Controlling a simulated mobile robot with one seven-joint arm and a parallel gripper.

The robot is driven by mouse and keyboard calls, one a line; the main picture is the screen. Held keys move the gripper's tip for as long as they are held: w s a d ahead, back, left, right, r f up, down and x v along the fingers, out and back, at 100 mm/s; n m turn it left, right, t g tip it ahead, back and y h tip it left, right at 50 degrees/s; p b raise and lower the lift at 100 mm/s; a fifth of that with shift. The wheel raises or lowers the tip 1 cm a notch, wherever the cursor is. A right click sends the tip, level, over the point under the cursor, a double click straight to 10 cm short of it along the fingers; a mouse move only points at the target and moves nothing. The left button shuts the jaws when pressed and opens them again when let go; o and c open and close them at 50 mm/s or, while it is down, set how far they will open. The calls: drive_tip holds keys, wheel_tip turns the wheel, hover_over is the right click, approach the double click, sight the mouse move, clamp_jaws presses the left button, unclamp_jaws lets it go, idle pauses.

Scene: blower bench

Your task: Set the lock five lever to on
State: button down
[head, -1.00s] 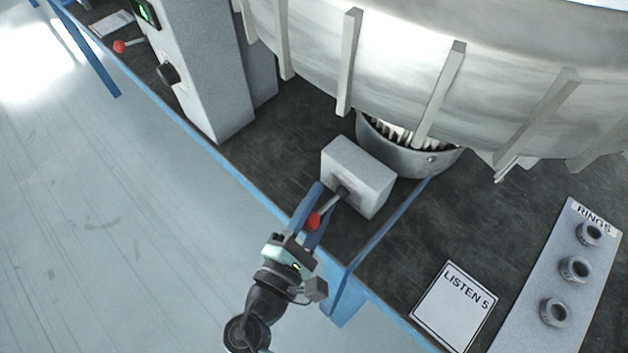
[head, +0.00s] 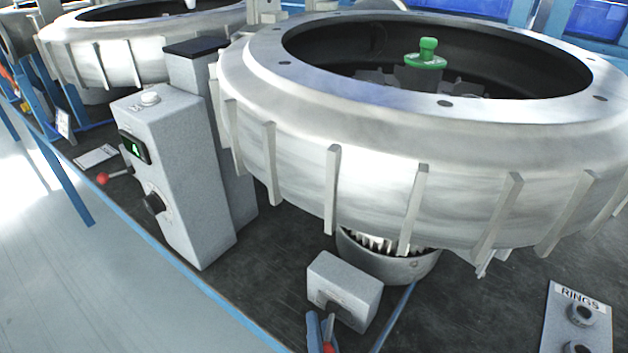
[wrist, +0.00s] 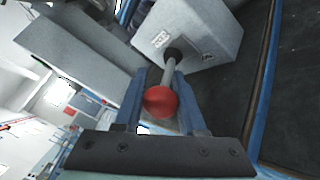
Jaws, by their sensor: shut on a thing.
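The lock five lever has a red ball knob (wrist: 161,102) on a thin metal rod that comes out of a grey box (head: 345,286). The box stands on the dark bench top, just in front of the round base of the big metal blower ring (head: 300,175). My gripper (wrist: 155,95) is shut on the lever, its blue fingers on either side of the rod and knob. In the head view only the fingertips (head: 321,330) and part of the red knob show at the bottom edge. The box's markings are too small to read.
A tall grey control box (head: 172,170) with a black knob and green display stands left of the lever box. Another red-knobbed lever (head: 103,178) is farther left. A panel marked RINGS (head: 578,318) lies at the lower right.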

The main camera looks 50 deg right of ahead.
drive_tip(key=shift+c, duration=2.4)
unclamp_jaws()
drive_tip(key=b+v, duration=0.1)
drive_tip(key=v, duration=1.2)
drive_tip(key=shift+b, duration=0.3)
